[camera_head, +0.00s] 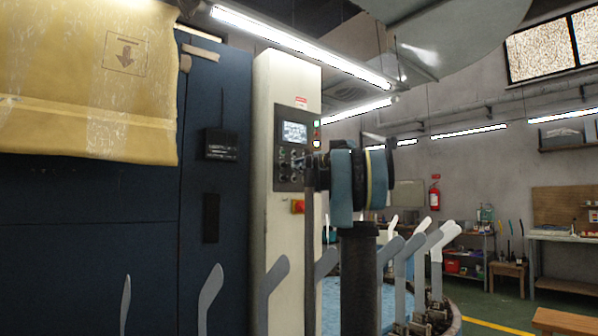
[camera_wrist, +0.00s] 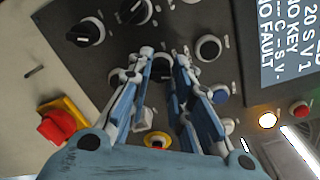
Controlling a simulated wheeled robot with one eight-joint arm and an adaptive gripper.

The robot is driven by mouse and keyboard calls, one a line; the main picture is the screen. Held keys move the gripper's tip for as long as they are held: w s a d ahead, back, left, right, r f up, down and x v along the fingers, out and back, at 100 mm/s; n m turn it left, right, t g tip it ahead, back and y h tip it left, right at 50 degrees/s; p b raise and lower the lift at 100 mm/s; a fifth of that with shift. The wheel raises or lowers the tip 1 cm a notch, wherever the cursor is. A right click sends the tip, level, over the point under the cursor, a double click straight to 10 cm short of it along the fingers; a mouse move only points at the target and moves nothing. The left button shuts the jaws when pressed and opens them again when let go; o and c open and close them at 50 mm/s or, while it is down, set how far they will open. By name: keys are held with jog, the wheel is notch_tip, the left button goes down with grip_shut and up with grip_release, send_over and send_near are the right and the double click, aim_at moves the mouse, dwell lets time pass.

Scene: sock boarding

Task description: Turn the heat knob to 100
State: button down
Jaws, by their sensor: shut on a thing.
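The grey control panel (camera_head: 291,148) is on the white cabinet column in the head view, and it fills much of the wrist view (camera_wrist: 105,68). My gripper (camera_wrist: 164,58) has its two fingers against the panel, shut on a round knob (camera_wrist: 163,68) between the fingertips. The fingers partly cover this knob, so its pointer and scale cannot be read. Two other black knobs, one (camera_wrist: 85,32) and another (camera_wrist: 134,9), are to its left in the wrist view. Their labels are too small to read. In the head view my own arm hides the fingertips.
A red switch on yellow (camera_wrist: 57,127) is at lower left. The lit display (camera_head: 294,132) shows text. Several grey sock boards (camera_head: 272,284) stand in front of the machine.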

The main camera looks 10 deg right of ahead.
jog(key=shift+s+a+n+h, duration=0.1)
jog(key=shift+n+h, duration=0.3)
jog(key=shift+n, duration=7.2)
jog(key=c, duration=1.4)
grip_release()
jog(key=shift+c, duration=0.2)
jog(key=v, duration=1.2)
jog(key=shift+f, duration=0.2)
